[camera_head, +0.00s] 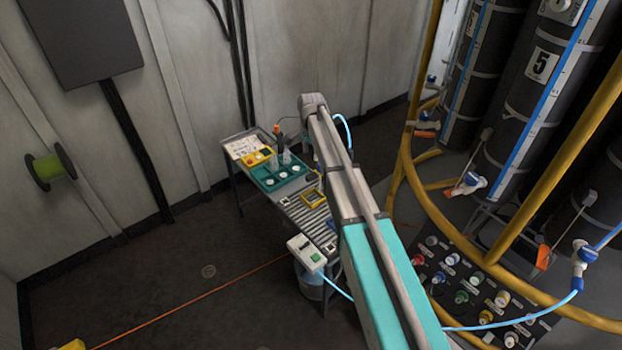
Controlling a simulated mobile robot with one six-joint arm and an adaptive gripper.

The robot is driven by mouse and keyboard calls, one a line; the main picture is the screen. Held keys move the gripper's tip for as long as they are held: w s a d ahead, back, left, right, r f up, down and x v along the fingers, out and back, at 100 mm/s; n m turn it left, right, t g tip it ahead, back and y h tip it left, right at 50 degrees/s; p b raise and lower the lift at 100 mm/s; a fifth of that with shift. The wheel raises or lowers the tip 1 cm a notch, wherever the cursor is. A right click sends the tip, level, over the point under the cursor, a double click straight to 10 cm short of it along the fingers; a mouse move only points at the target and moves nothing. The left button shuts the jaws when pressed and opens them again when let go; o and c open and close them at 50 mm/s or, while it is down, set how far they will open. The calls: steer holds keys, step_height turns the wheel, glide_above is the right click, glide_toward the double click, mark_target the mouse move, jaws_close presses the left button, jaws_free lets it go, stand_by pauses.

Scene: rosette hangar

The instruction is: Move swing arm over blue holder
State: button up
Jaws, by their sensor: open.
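A teal tray-like holder (263,184) with several white round pieces sits on the cart in the middle of the view. Two clear bottles stand at its back edge. It is the nearest thing to a blue holder that I see. I cannot pick out a swing arm for certain. A small upright with an orange top (277,131) stands behind the holder, and a thin dark curve runs beside it. My long teal and grey arm reaches up past the cart's right side and covers part of it. My gripper does not show.
The cart's roller top (309,219) carries a yellow frame (313,198). Large dark cylinders (535,75) inside yellow rails fill the right.

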mark_target(311, 175)
steer(key=shift+f+b, duration=4.85)
steer(key=shift+f, duration=0.3)
jaws_close()
